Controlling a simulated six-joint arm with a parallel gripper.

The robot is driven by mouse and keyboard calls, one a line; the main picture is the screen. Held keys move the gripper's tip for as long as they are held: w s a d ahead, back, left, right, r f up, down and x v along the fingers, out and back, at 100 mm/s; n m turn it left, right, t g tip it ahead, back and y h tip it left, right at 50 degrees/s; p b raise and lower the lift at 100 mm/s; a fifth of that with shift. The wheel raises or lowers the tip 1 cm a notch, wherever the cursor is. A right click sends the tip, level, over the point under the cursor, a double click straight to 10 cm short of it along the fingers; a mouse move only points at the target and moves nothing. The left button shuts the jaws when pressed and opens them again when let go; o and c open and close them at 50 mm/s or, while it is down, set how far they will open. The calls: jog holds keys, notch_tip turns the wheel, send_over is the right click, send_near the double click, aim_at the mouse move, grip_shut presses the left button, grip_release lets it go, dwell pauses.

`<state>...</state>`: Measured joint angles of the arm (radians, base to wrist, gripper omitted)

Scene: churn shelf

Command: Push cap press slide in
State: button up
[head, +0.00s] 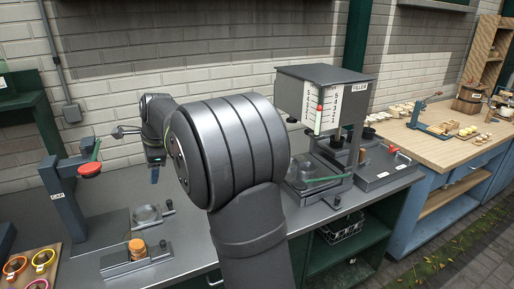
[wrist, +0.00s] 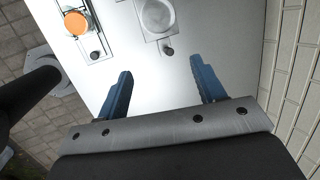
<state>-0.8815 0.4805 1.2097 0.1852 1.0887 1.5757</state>
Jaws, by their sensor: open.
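The cap press, labelled CAP, stands at the left in the head view, with a blue-grey post (head: 67,205), a red round pad (head: 90,169) and a green lever (head: 96,149). In front of it is a slide plate (head: 115,262) bearing an orange-topped jar (head: 137,246), with a dark knob (head: 163,243) at its right end. The wrist view shows the jar (wrist: 76,22) and this knob (wrist: 94,55) at upper left. My gripper (wrist: 160,64) is open and empty above the bench, apart from the knob. In the head view my arm hides part of the bench.
A second plate with a clear round dish (head: 147,213) and its own knob (head: 168,203) lies beside the slide. The filler (head: 325,85) stands right of my arm. Coloured rings (head: 42,258) lie at lower left. A brick wall (wrist: 292,90) runs along the wrist view's right.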

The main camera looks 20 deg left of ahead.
jog(key=shift+d+f, duration=0.1)
jog(key=shift+f, duration=0.05)
jog(key=c, duration=0.7)
jog(key=w+d+f+n, duration=0.1)
jog(key=n, duration=0.1)
jog(key=w+d+f+n+y, duration=0.1)
jog(key=f+n, duration=0.1)
jog(key=w+d+f+n, duration=0.1)
jog(key=f+n, duration=0.1)
jog(key=shift+w, duration=0.15)
grip_shut()
jog(key=w+d+f+n+t+y, duration=0.1)
jog(key=w+d+f+n, duration=0.3)
jog(key=d+f+n, duration=0.25)
jog(key=shift+n, duration=0.45)
jog(key=x, duration=0.7)
jog(key=a+x, duration=0.1)
jog(key=x, duration=0.2)
jog(key=shift+w+a+r, duration=0.15)
jog(key=a, duration=0.1)
jog(key=s+a, duration=0.1)
jog(key=shift+a+r, duration=0.1)
jog(key=shift+a, duration=0.15)
jog(key=shift+s+a, duration=0.1)
jog(key=shift+a, duration=0.45)
